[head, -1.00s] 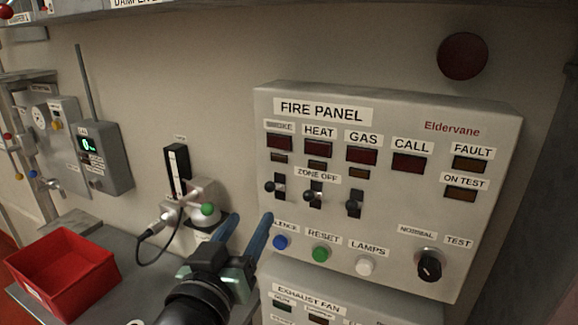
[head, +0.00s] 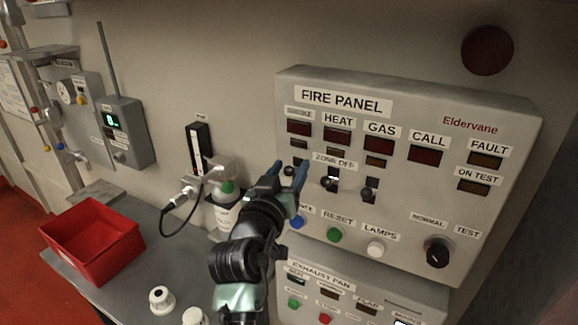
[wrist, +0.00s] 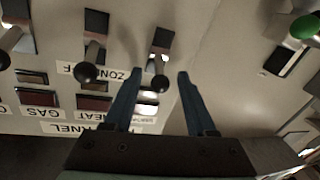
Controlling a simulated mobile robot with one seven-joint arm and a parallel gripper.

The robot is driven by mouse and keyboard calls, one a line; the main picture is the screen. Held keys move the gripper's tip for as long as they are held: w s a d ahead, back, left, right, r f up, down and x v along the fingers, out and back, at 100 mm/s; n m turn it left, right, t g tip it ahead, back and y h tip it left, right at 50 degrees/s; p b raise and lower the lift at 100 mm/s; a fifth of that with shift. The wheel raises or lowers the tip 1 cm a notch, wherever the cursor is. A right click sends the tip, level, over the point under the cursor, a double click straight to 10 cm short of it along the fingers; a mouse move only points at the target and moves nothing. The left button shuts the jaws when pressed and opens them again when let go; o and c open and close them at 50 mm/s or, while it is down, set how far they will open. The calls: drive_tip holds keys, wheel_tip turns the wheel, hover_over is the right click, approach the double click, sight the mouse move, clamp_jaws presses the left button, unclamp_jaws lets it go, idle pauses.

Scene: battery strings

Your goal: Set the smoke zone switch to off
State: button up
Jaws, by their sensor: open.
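The smoke zone switch (wrist: 160,62) is a small black ball-ended toggle on the grey fire panel (head: 520,120). In the wrist view, where the panel appears upside down, it is the rightmost of the three toggles. My gripper (wrist: 158,75) is open, its two blue fingertips on either side of this toggle, with gaps visible between the ball and each finger. In the head view my gripper (head: 290,167) is at the panel's left side, below the smoke lamp, and its fingers partly hide the switch. I cannot tell the lever's exact position.
The heat switch (head: 328,184) and gas switch (head: 368,194) are close to the right. Blue, green (head: 334,234) and white buttons sit below, with a rotary knob (head: 438,250) at lower right. A red bin (head: 95,240) and bottles stand on the bench at left.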

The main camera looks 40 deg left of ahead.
clamp_jaws()
idle(0.3)
